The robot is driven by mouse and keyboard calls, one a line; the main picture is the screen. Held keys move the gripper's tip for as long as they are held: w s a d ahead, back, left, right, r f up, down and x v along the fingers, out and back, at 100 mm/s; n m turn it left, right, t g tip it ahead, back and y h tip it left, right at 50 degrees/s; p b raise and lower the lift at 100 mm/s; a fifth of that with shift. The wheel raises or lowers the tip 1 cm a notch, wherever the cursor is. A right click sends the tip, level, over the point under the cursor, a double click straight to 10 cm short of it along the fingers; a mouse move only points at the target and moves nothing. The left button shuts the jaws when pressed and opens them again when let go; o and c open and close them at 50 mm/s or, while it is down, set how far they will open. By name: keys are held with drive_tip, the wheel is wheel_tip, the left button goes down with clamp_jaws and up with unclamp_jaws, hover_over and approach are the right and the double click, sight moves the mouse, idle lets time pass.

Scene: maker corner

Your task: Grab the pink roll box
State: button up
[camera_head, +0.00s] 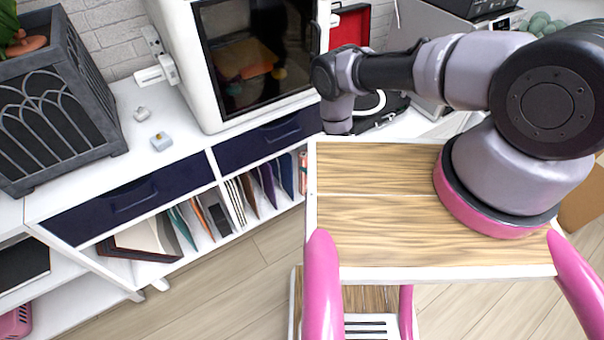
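A pink object with dark slots (15,322) is cut off at the bottom left corner, on the low white shelf. I cannot tell whether it is the pink roll box. No other pink box shows clearly. My arm reaches left over my wooden top, and its last visible link points down near the cabinet. My gripper itself is not visible; the tray edge and arm hide what lies below that link.
A white cabinet (185,165) with dark drawers holds upright books and folders below. On it stand a dark planter (58,105), a white machine with a dark window (255,55) and small pale blocks (161,141). A red case (350,27) is behind. Wooden floor (215,290) is clear.

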sight(306, 162)
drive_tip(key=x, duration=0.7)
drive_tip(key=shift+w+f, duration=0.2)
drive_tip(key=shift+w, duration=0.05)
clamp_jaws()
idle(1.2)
